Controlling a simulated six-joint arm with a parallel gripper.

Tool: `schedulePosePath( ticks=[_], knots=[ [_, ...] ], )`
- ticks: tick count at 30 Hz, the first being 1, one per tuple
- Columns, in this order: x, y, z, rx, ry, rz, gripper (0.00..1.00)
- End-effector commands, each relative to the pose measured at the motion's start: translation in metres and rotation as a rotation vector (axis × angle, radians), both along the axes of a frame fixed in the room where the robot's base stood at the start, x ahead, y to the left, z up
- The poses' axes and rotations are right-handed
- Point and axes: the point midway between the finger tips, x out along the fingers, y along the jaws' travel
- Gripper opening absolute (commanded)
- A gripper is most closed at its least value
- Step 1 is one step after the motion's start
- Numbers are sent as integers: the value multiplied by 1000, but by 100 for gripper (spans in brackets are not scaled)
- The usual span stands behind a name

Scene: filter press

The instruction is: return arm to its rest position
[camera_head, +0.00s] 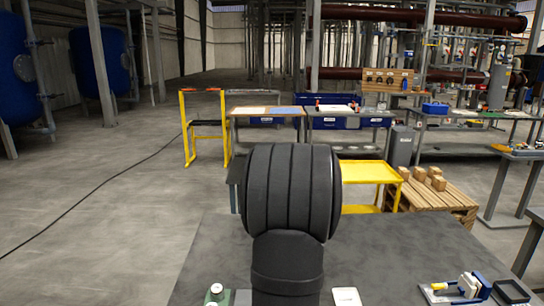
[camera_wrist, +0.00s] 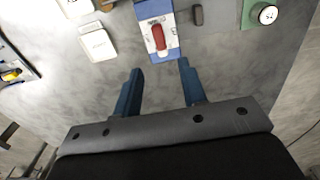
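My gripper (camera_wrist: 161,67) shows in the wrist view with its two blue fingers spread apart, open and with nothing between them. Its fingertips point toward a blue-and-white fixture with a red handle (camera_wrist: 158,38), and a gap shows between them. In the head view my black arm stands upright in the middle and hides part of the grey table (camera_head: 400,255). The gripper itself does not show there.
The wrist view shows a white block (camera_wrist: 97,43), a small dark block (camera_wrist: 196,15) and a green base with a round white top (camera_wrist: 267,14). In the head view, a blue-white device (camera_head: 465,287) stands front right; a yellow cart (camera_head: 370,172) is beyond the table.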

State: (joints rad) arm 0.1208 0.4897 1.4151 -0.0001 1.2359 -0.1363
Motion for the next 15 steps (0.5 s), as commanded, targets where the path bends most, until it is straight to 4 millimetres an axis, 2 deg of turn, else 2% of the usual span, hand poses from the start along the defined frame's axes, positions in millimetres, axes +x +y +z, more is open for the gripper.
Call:
schedulePosePath(
  ticks=[1,12,15],
  knots=[
    [1,0,11,-1,-5,0,38],
    [0,0,85,-1,-4,1,38],
    [-1,0,59,1,6,0,38]
  ],
)
